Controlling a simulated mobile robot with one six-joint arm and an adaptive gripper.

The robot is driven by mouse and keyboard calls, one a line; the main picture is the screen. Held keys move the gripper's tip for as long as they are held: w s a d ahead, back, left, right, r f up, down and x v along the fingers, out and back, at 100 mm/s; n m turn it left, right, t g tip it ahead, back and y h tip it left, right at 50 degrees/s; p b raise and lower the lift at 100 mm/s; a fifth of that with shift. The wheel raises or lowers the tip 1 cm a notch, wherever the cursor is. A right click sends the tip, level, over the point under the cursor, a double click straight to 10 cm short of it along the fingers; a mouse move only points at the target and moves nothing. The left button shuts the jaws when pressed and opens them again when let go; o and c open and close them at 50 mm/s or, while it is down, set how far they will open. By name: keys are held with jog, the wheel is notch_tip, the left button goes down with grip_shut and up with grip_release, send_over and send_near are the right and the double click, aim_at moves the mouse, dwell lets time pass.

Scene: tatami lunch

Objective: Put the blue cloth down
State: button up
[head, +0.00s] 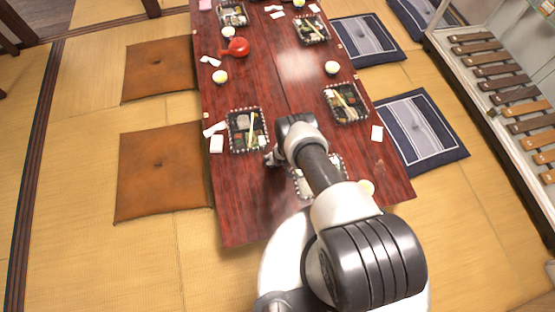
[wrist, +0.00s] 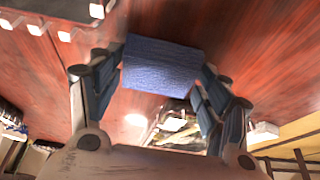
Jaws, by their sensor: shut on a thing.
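The blue cloth (wrist: 162,65) shows in the wrist view as a folded, textured block between my two fingers. My gripper (wrist: 161,72) is shut on it, with one finger at each side. The dark red table top (wrist: 255,60) fills the background behind the cloth; I cannot tell whether the cloth touches it. In the head view my gripper (head: 271,158) is over the near part of the table (head: 245,205), mostly hidden by my arm. The cloth cannot be made out in the head view.
A lunch box (head: 248,130) stands left of my gripper, another (head: 346,102) to the right. A third box (head: 335,165) is partly hidden under my arm, near a yellow-topped cup (head: 367,187). A red teapot (head: 236,47) stands farther back. The table's near left corner is bare.

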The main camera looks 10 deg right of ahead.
jog(key=shift+f, duration=0.15)
jog(key=o, duration=1)
